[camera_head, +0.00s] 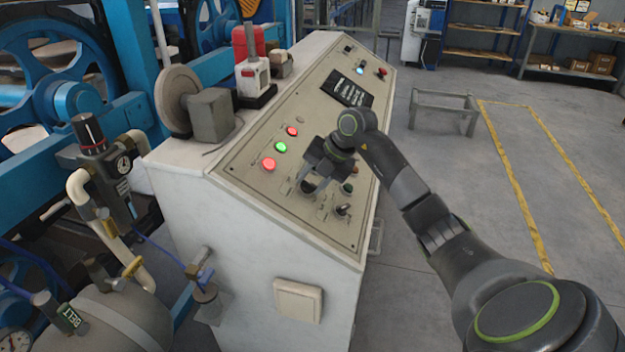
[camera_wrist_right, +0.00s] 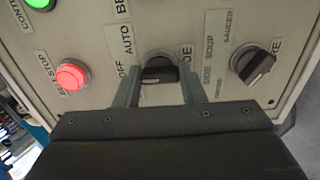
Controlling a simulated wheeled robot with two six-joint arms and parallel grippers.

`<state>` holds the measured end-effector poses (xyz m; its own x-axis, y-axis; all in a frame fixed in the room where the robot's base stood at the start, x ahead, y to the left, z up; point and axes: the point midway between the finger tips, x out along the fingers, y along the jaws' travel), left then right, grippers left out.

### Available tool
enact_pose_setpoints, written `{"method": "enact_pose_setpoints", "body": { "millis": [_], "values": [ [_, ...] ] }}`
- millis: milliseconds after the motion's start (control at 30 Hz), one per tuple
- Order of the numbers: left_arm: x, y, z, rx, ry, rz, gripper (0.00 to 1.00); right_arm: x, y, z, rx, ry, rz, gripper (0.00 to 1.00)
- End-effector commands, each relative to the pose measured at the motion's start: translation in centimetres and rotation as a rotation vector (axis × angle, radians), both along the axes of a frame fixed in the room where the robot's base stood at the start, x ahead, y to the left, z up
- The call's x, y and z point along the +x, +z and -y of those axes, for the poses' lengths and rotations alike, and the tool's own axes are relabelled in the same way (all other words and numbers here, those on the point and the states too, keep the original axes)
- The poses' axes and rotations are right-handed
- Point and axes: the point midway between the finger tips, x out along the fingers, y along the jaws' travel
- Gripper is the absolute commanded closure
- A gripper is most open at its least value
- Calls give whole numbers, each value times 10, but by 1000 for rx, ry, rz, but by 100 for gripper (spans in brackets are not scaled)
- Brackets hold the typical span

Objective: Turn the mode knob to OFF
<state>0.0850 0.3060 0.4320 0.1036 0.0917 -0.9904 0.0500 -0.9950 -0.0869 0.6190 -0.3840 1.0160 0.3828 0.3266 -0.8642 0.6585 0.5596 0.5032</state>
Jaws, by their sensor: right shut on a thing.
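The mode knob (camera_wrist_right: 160,72) is a dark rotary knob on the sloped beige control panel (camera_head: 240,158). In the right wrist view the labels OFF and AUTO show to its left, and part of a word ending in "DE" to its right. My right gripper (camera_wrist_right: 160,92) is shut on the knob, with one finger on each side. In the head view the right gripper (camera_head: 318,178) is over the lower part of the panel and hides the knob. The exact pointer direction is hard to tell. My left gripper is not in view.
A second dark knob (camera_wrist_right: 252,65) sits right of the gripper, near SOUP and SAUCER labels. A lit red button (camera_wrist_right: 73,74) and a green button (camera_wrist_right: 40,3) are on the left. Open floor lies right.

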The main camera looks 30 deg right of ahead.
Motion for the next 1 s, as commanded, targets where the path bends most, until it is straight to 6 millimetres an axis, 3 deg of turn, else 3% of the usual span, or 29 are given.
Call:
{"method": "enact_pose_setpoints", "body": {
  "millis": [167,200,333,733,1000],
  "values": [
    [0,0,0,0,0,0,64,1,1,1,-3,-1,4,86],
    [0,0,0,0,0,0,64,1,1,1,-3,-1,4,60],
    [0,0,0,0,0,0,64,1,1,1,-3,0,4,43],
    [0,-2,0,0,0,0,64,-2,7,3,-3,1,4,42],
    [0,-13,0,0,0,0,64,-22,50,21,-7,-1,6,42]
  ]
}}
